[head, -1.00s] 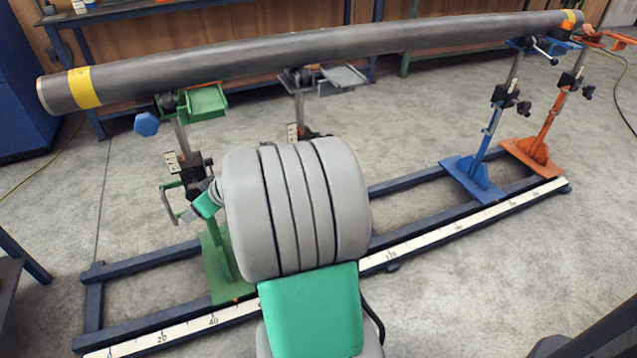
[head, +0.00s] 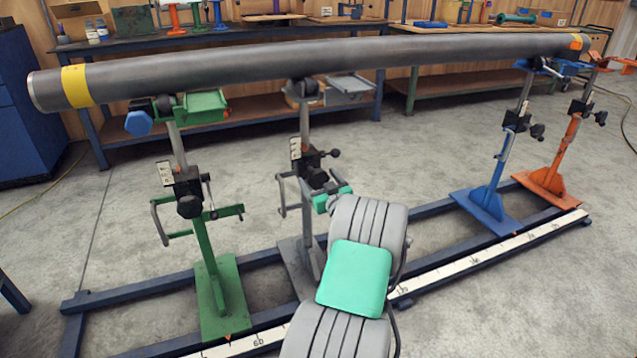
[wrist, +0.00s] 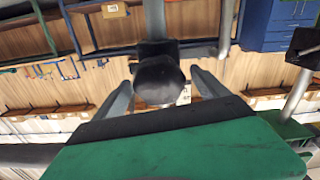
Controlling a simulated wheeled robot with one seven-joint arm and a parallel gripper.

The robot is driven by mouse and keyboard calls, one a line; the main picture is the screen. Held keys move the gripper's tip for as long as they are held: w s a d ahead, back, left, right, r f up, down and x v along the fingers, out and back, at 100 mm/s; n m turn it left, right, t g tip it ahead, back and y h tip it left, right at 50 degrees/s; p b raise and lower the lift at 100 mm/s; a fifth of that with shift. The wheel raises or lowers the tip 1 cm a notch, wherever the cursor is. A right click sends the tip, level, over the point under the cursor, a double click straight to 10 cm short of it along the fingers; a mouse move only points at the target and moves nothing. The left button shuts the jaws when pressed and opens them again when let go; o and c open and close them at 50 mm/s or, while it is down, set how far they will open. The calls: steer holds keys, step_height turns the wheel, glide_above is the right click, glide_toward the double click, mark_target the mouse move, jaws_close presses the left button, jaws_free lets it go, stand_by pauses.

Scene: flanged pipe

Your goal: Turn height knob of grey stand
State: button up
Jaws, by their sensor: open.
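The grey stand (head: 300,262) is in the middle of the head view, right of the green stand, under the pipe (head: 330,62). Its black height knob (head: 317,178) is on the clamp block of its post. In the wrist view, a dark round knob (wrist: 158,82) fills the middle, in front of the post. My gripper (wrist: 161,78) is open, with one finger on each side of this knob. Small gaps show at both sides; I cannot tell how deep the knob sits.
The green stand (head: 222,300) with its knob and crank handle is close on the left. Blue (head: 485,205) and orange (head: 548,180) stands are at the right. All stand on a blue rail frame (head: 440,245) with a white scale. Workbenches line the back wall.

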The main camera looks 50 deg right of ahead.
steer(key=shift+c, duration=0.3)
steer(key=c, duration=1.3)
steer(key=shift+m, duration=0.3)
steer(key=m+p, duration=0.1)
steer(key=m, duration=0.5)
steer(key=shift+d+r, duration=0.1)
steer(key=shift+d, duration=0.05)
steer(key=m+p, duration=0.1)
steer(key=m, duration=0.2)
steer(key=shift+m, duration=0.4)
steer(key=shift+d+m+p, duration=0.1)
steer(key=shift+m+p, duration=0.45)
steer(key=shift+m, duration=1.15)
